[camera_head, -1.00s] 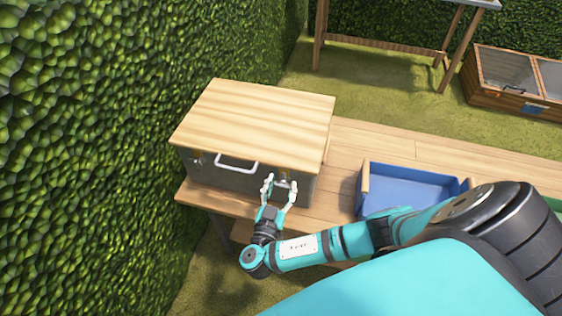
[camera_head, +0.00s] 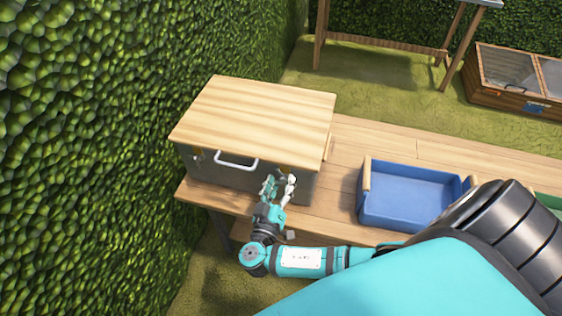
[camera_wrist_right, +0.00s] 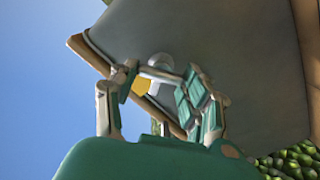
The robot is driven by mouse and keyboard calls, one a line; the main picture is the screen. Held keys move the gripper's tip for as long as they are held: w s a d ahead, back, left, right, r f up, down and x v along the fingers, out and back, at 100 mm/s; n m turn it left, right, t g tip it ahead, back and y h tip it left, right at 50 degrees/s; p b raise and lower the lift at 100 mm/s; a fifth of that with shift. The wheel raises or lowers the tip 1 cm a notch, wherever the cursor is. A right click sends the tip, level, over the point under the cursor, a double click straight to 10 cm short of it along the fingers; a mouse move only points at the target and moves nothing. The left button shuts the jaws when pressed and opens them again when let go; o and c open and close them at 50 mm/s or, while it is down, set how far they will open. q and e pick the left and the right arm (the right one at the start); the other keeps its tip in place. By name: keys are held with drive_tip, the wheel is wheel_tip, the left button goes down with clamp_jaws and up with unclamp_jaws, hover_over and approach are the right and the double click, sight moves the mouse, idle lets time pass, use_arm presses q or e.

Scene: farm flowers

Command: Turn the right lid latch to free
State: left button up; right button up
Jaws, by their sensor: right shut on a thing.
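A grey box (camera_head: 218,171) with a pale wooden lid (camera_head: 255,115) stands on the wooden bench. A white handle (camera_head: 235,164) and the left latch (camera_head: 196,155) show on its front. My right gripper (camera_head: 278,180) is at the front's right side, over the right latch, and hides most of it in the head view. In the right wrist view the gripper (camera_wrist_right: 160,76) is shut on the right latch, whose pale round metal part (camera_wrist_right: 160,62) and brass-coloured part (camera_wrist_right: 144,87) show between the fingers. The latch's exact angle is unclear. My left gripper is out of view.
A blue tray (camera_head: 365,207) with wooden end grips stands to the right on the bench (camera_head: 345,150). A green tray edge (camera_head: 551,203) shows at far right. A leafy hedge (camera_head: 90,150) rises close on the left.

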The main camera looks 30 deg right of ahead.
drive_tip(key=n+p, duration=0.1)
drive_tip(key=n, duration=0.4)
drive_tip(key=shift+a+n, duration=0.1)
drive_tip(key=shift+n, duration=0.3)
drive_tip(key=n+p, duration=0.1)
drive_tip(key=n, duration=0.4)
drive_tip(key=shift+f+n, duration=0.15)
drive_tip(key=shift+n, duration=0.15)
drive_tip(key=o, duration=1.2)
drive_tip(key=shift+c, duration=0.2)
drive_tip(key=v, duration=1.2)
